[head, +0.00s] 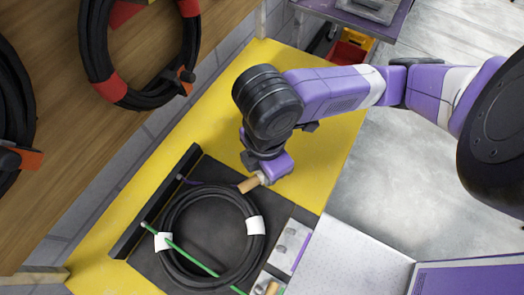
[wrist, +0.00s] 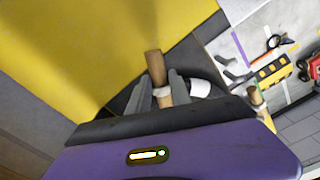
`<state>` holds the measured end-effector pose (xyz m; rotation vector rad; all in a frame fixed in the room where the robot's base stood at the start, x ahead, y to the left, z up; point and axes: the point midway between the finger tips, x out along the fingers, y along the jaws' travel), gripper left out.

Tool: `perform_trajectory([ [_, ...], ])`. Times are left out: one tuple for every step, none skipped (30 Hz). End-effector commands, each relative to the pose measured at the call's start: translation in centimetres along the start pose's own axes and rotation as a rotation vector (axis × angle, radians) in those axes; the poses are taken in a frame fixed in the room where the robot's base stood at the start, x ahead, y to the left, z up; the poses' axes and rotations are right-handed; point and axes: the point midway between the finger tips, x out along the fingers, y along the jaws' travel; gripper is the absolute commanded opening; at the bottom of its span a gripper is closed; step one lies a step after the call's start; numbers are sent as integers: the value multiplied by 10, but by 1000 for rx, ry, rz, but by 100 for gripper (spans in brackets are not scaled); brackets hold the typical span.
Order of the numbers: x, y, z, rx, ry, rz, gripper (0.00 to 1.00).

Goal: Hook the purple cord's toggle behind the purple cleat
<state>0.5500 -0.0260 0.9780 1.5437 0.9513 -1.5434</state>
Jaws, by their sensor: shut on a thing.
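My gripper (head: 262,176) is shut on a wooden toggle (head: 247,185), above the far right edge of the black coil. In the wrist view the toggle (wrist: 154,66) stands between the two grey fingers (wrist: 160,84). A short stretch of purple cord (head: 190,181) shows by the black bar; the rest, up to the toggle, is hard to make out. A light plate with a purple stripe (head: 300,252) lies right of the coil, apart from the toggle. A grey cleat (head: 291,232) sits on it; a grey cleat also shows in the wrist view (wrist: 236,75).
A black cable coil (head: 168,217) with white tape lies on a dark mat. A green cord (head: 196,257) crosses it, and another wooden toggle (head: 271,288) is at the bottom. A black bar (head: 157,202) edges the mat. The yellow top (head: 322,172) is clear on the right.

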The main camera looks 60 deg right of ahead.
Motion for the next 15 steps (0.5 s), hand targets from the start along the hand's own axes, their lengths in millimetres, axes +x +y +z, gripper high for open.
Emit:
perform_trajectory([
  [-5,-3,1,-20,-2,-1,0],
  [-5,-5,1,-37,-3,0,0],
  [-5,-8,0,-62,-3,0,0],
  [-5,-10,0,-78,-3,-1,0],
  [-5,-12,0,-96,-3,-1,0],
  [-5,-15,0,-119,-3,0,0],
  [-5,-18,0,-136,-3,-2,0],
  [-5,-20,-1,-157,-3,-1,0],
  [-5,-24,-2,-184,-3,0,0],
  [-5,-26,-2,-203,-3,-1,0],
  [-5,-29,-2,-224,-3,-1,0],
  [-5,-32,-2,-249,-3,-1,0],
  [-5,-35,-3,-271,-2,-1,0],
  [-5,-38,-3,-293,-3,-1,0],
  [-5,-41,-3,-321,-3,0,0],
])
